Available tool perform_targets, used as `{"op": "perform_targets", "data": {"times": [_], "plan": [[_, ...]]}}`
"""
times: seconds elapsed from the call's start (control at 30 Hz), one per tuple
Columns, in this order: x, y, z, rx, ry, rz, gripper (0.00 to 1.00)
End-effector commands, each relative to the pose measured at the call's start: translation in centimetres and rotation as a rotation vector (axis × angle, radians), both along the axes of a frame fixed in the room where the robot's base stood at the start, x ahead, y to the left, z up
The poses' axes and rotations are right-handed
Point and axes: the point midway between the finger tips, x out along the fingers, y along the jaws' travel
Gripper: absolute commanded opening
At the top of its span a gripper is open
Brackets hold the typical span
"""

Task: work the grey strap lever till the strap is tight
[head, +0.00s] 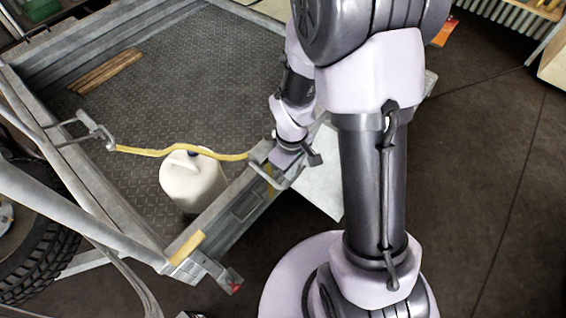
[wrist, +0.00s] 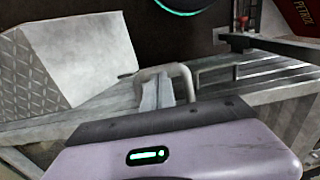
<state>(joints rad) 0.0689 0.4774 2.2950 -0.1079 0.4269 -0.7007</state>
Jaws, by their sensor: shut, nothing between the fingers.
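The grey strap lever (head: 293,181) is a U-shaped handle on the trailer's near right rail. In the wrist view the lever (wrist: 184,72) shows as a pale loop just beyond my gripper body. A yellow strap (head: 150,152) runs from a grey bracket (head: 88,128) on the left side to the lever. It hangs in a wavy line, looking slack, by the top of a white jug (head: 192,184). My gripper (head: 284,163) is shut and empty, right at the lever. I cannot tell whether it touches the lever.
The trailer bed (head: 170,75) has a chequered metal floor with wooden slats (head: 105,70) at the back left. A pale panel (head: 318,180) lies beside the right rail. A black tyre (head: 38,250) stands at the lower left. Dark floor (head: 480,150) is clear on the right.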

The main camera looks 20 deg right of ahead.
Motion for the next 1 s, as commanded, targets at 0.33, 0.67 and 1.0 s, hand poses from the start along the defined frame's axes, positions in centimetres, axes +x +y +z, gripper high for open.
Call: {"op": "perform_targets", "data": {"times": [0.33,0.67,1.0], "plan": [[0.0,0.0,5.1,0.000,0.000,0.000,0.00],[0.0,0.0,8.4,-0.001,0.001,0.000,0.00],[0.0,0.0,8.2,0.000,0.000,0.000,0.00]]}}
